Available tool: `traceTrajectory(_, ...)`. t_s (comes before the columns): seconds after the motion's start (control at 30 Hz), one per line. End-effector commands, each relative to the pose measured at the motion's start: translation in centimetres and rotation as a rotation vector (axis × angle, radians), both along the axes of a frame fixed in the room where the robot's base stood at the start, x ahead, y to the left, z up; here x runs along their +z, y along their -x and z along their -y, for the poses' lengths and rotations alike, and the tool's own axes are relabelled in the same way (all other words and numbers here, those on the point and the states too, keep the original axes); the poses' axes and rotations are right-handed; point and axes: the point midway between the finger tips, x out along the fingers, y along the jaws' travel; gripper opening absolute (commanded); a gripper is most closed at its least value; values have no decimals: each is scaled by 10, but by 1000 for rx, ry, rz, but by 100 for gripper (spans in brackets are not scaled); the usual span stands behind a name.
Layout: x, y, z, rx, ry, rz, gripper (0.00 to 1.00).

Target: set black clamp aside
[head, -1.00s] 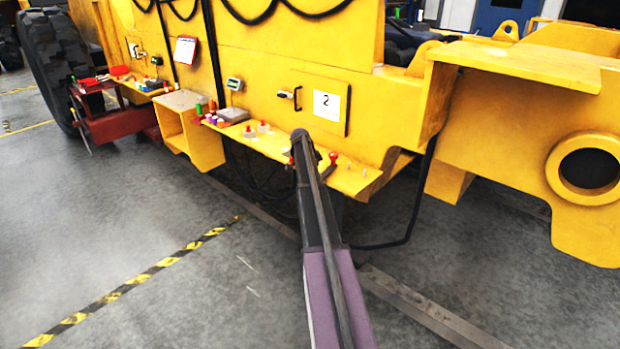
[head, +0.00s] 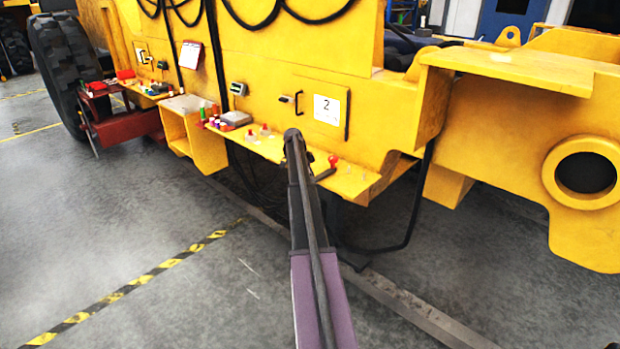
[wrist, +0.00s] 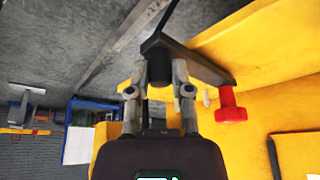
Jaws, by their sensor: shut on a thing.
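The black clamp (wrist: 195,62) is a dark angled bar with a red knob (wrist: 230,106) at its end. In the wrist view my gripper (wrist: 158,72) has a finger on each side of the bar's near end and is shut on it. In the head view the clamp's dark bar (head: 325,174) and red knob show just right of my arm's end, over the yellow ledge (head: 352,187). My fingers are hidden behind my arm there. I cannot tell whether the clamp touches the ledge.
Small pale pegs (head: 363,169) stand on the ledge right of the clamp. Red-topped items (head: 265,130), a grey scale (head: 236,118) and small bottles stand to the left. A panel with a black handle (head: 297,103) is behind. Black cables hang below the ledge.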

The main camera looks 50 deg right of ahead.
Motion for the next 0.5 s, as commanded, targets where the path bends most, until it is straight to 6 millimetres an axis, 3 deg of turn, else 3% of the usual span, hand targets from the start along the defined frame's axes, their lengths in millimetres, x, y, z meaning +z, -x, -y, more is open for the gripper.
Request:
traceTrajectory(0.2, -1, -1, 2, 0, -5, 9, 0)
traceTrajectory(0.23, -1, -1, 2, -1, -5, 9, 37)
traceTrajectory(0.3, 0, 0, 3, -2, -5, 8, 58)
traceTrajectory(0.33, 0, 1, 4, -2, -5, 8, 62)
traceTrajectory(0.5, 0, 2, 5, -5, -3, 6, 62)
